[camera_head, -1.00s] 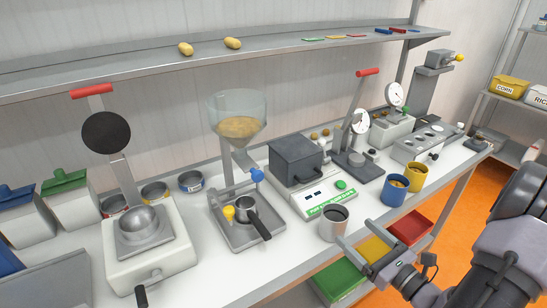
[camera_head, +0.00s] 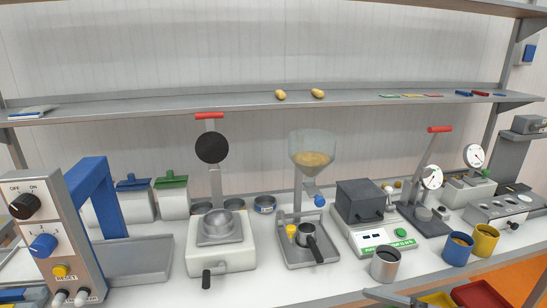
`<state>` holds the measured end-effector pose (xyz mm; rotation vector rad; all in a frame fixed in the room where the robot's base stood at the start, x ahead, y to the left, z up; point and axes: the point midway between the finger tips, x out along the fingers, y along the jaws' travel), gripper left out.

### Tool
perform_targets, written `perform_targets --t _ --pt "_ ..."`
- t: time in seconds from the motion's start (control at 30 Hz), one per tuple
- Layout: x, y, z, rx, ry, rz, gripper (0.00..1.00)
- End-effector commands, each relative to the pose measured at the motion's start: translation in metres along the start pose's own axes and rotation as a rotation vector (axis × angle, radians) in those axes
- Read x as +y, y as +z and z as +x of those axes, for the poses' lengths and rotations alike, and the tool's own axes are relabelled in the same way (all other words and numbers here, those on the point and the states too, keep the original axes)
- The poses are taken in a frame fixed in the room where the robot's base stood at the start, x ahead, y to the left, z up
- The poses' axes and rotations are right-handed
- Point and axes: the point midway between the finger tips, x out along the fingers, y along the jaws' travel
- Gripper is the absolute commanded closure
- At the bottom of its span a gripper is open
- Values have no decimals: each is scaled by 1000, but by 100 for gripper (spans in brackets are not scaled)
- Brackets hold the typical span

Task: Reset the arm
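Only a small grey part, apparently the tip of my gripper (camera_head: 384,294), shows at the bottom edge, in front of and below the grey cup (camera_head: 385,265). The rest of my gripper and arm is out of view, so its opening and anything in it are hidden. A control box (camera_head: 78,235) stands at the far left. It has a black OFF/ON knob (camera_head: 25,206), a blue knob (camera_head: 43,245) and a yellow button labelled RESET (camera_head: 61,271).
The bench holds a press (camera_head: 220,240), a hopper grinder (camera_head: 312,155), a scale (camera_head: 365,235) and a lever press with gauge (camera_head: 425,210). A blue mug (camera_head: 458,248) and yellow mug (camera_head: 485,240) stand right. A shelf (camera_head: 230,104) runs behind. Colored bins (camera_head: 480,293) sit below the front edge.

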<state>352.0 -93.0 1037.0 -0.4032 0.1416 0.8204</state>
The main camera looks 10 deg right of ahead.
Motion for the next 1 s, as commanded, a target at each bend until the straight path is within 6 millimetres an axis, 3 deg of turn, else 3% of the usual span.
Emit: perform_targets --t 0.03,0.13,0.2,0.3,0.4,0.53,1.0 --pt "20 18 14 37 116 -96 16" --pt "75 48 31 153 400 -360 16" --pt "112 63 31 262 595 -625 16" --pt "138 80 18 419 767 -1062 16" --pt "138 100 8 520 789 -1417 16" --pt "131 120 2 576 745 -1665 16" --pt "129 125 1 586 732 -1708 16"
